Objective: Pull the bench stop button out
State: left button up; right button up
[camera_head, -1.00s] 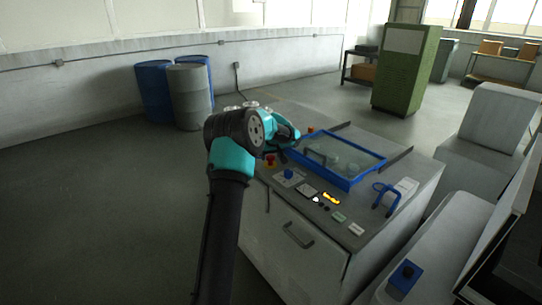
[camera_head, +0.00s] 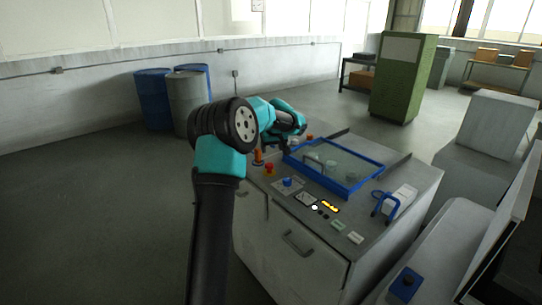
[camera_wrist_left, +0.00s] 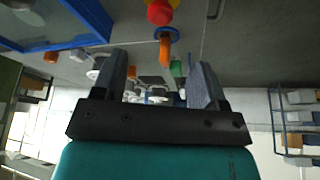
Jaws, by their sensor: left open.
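The stop button is a red mushroom head on a yellow base (camera_head: 269,170), on the left part of the bench top (camera_head: 313,222). In the left wrist view its red head (camera_wrist_left: 160,12) shows at the top edge, beyond the fingertips, partly cut off by the frame. My left gripper (camera_head: 290,143) is above the back left of the bench, behind the button, apart from it. In the left wrist view its two fingers (camera_wrist_left: 162,62) are open. No held object is visible. My right gripper is not in view.
An upright orange item (camera_head: 258,157) with a blue ring stands just behind the button. A blue knob (camera_head: 287,182) is to its right. A blue-framed glass lid (camera_head: 335,166) and a blue clamp-like handle (camera_head: 386,202) are farther right. Barrels (camera_head: 187,100) stand behind, on the floor.

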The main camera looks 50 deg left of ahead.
pick_arm(q)
jog(key=v, duration=0.7)
jog(key=shift+f, duration=0.15)
